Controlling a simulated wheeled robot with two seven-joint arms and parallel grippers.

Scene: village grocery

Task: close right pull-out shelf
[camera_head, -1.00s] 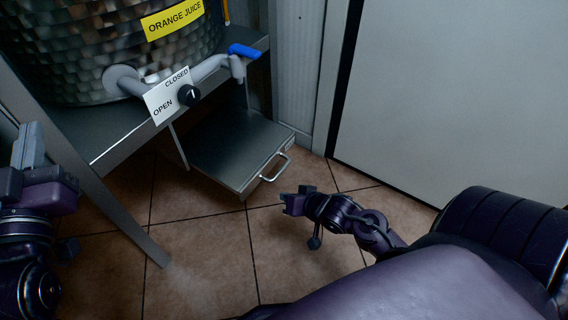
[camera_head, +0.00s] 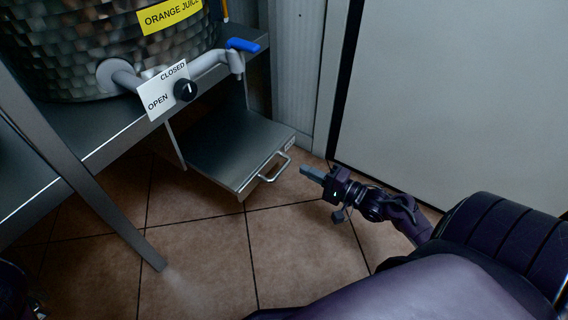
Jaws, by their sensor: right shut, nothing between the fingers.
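The right pull-out shelf (camera_head: 233,150) is a flat grey metal shelf, pulled out beneath the metal table. Its silver bar handle (camera_head: 274,168) is on its front edge. My right gripper (camera_head: 304,169) is shut and empty, a short way right of the handle, and it appears apart from it. Its fingers point left towards the shelf front. My left gripper is not visible; only a dark part of my left arm shows at the bottom left corner.
A hammered metal orange juice tank (camera_head: 70,50) stands on the table (camera_head: 110,135). A table leg (camera_head: 100,200) slants down at left. A white panel (camera_head: 455,100) stands at right. Tiled floor (camera_head: 200,250) is clear in front.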

